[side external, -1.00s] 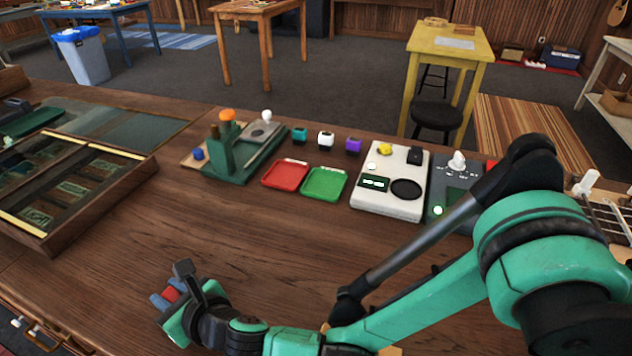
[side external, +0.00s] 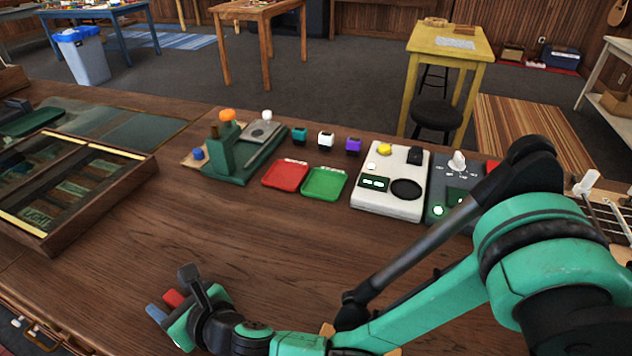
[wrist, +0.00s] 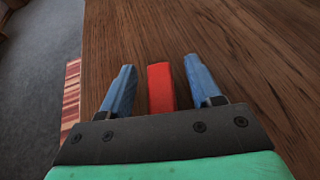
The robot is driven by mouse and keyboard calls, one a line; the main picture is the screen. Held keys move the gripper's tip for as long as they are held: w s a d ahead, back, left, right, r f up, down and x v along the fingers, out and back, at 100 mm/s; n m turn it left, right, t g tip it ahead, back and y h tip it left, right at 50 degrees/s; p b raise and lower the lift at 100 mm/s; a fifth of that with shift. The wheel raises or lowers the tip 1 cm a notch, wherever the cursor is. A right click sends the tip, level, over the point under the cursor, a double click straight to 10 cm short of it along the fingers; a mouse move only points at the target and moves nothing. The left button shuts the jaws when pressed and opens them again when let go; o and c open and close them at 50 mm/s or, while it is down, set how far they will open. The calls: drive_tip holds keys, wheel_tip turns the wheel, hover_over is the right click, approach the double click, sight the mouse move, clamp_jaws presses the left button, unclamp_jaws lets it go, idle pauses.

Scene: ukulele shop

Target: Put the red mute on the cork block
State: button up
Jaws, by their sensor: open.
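The red mute is a red block (wrist: 161,88) between my gripper's two blue fingers in the wrist view. My gripper (wrist: 159,66) is open, with wood showing on both sides of the block. In the side view the red mute (side external: 174,298) shows beside the near blue finger (side external: 156,313), low at the left near the table's front edge. I cannot tell whether the block rests on the wood. I do not clearly see the cork block; a tan piece (side external: 327,331) shows partly hidden behind my arm, and I cannot tell what it is.
A wooden case (side external: 135,175) stands at the left. Red (side external: 286,174) and green (side external: 324,184) trays, several small blocks, a green fixture (side external: 220,165) and a white device (side external: 390,200) line the back. The middle of the table is clear.

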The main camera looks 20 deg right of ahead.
sight(179, 300)
drive_tip(key=v, duration=0.3)
drive_tip(key=shift+s+d+r, duration=0.15)
drive_tip(key=shift+s, duration=0.2)
drive_tip(key=shift+s+d+r, duration=0.2)
drive_tip(key=shift+d, duration=0.05)
drive_tip(key=w+d+r+m+g+h, duration=0.1)
drive_tip(key=w+d+r+m+h, duration=0.3)
drive_tip(key=d+m, duration=0.5)
drive_tip(key=w+d+r+m+h, duration=0.1)
drive_tip(key=w+d+r+m, duration=0.2)
drive_tip(key=d+r+m, duration=0.5)
drive_tip(key=s+d+m+g+h, duration=0.1)
drive_tip(key=s+d+m, duration=0.4)
drive_tip(key=d+m, duration=0.5)
drive_tip(key=s+d+m+g+h, duration=0.1)
drive_tip(key=s+d+m, duration=0.5)
drive_tip(key=m, duration=0.8)
drive_tip(key=d+g, duration=0.1)
drive_tip(key=d, duration=0.2)
drive_tip(key=shift+d+r, duration=0.2)
drive_tip(key=shift+d, duration=0.15)
drive_tip(key=shift+o, duration=1.2)
drive_tip(key=shift+s+d+f+m, duration=0.2)
drive_tip(key=shift+s+m, duration=0.3)
drive_tip(key=shift+m, duration=0.3)
drive_tip(key=shift+w+r, duration=0.1)
